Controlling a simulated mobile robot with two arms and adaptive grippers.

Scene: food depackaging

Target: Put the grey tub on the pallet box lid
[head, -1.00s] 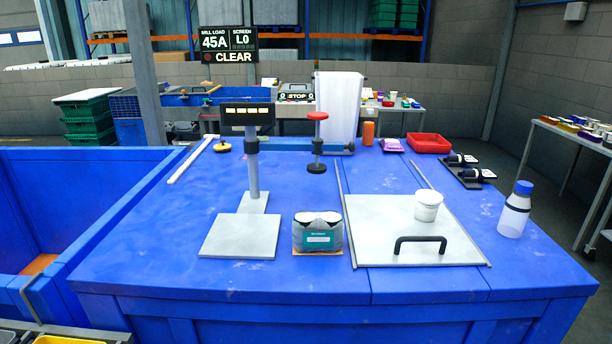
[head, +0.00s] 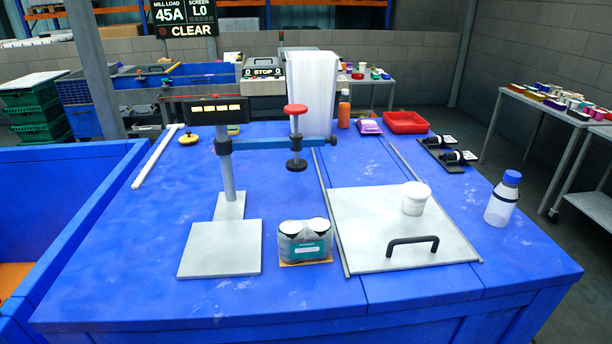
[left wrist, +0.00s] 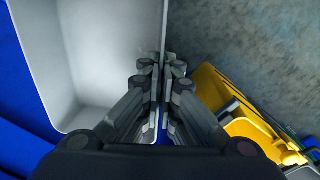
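A large light grey tub (left wrist: 90,62) fills the upper left of the left wrist view, seen from above into its empty inside. My left gripper (left wrist: 161,72) has its fingers close together at the tub's right rim, with the wall seemingly pinched between them. The tub and both grippers are outside the head view.
A stand with a grey base (head: 220,250), a two-can pack (head: 304,241) and a bottle (head: 502,201) occupy the blue top. A red tray (head: 406,122) is behind. The top's front left is bare. A yellow container (left wrist: 235,105) is right of my left gripper.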

